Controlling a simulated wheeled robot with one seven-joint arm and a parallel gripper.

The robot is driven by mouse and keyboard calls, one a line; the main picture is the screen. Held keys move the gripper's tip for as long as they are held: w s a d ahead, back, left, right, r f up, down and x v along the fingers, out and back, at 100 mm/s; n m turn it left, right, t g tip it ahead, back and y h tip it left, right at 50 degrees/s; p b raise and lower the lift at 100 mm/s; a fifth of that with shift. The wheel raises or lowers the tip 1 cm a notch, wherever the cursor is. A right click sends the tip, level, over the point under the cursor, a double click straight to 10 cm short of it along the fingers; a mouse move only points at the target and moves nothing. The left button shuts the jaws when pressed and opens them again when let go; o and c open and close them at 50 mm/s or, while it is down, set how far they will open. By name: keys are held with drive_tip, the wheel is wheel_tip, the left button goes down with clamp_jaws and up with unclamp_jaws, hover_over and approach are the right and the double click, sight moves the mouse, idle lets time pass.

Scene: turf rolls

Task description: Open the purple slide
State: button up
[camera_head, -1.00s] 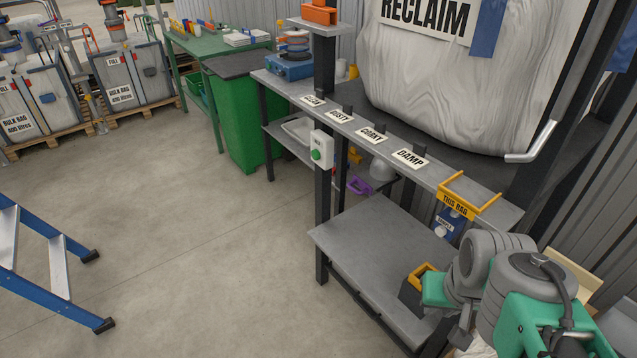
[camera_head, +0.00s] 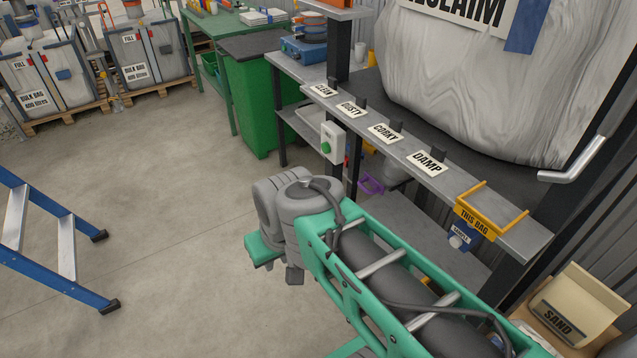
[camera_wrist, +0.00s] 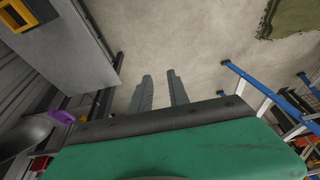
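The purple slide (camera_head: 371,184) is a small purple handle-like piece low under the shelf with the labels, beside a pale rounded vessel. It also shows in the wrist view (camera_wrist: 62,117) at the left, partly covered by grey parts. My gripper's green wrist part is in the middle of the head view, left of and nearer than the slide; its fingertips are not clear there. In the wrist view my gripper (camera_wrist: 162,88) has its two grey fingers apart with bare floor between them. It is empty and well apart from the slide.
A narrow shelf carries labels, such as DAMP (camera_head: 427,163), and a yellow THIS BAG frame (camera_head: 475,222). A green-button box (camera_head: 332,143) sits on its post. A lower grey shelf (camera_head: 420,235) lies behind my arm. A blue ladder (camera_head: 65,245) stands left. Open floor lies between.

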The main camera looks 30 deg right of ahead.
drive_tip(key=w+d+f+m+t+b, duration=0.75)
drive_tip(key=w+d+f+b, duration=0.7)
drive_tip(key=b, duration=0.75)
drive_tip(key=m+t+h+b, duration=0.6)
drive_tip(key=m+t+b, duration=0.25)
drive_tip(key=b, duration=0.25)
approach(364, 187)
drive_tip(key=shift+n, duration=0.4)
drive_tip(key=x, duration=1)
drive_tip(key=shift+f, duration=0.35)
drive_tip(key=shift+c, duration=0.5)
clamp_jaws()
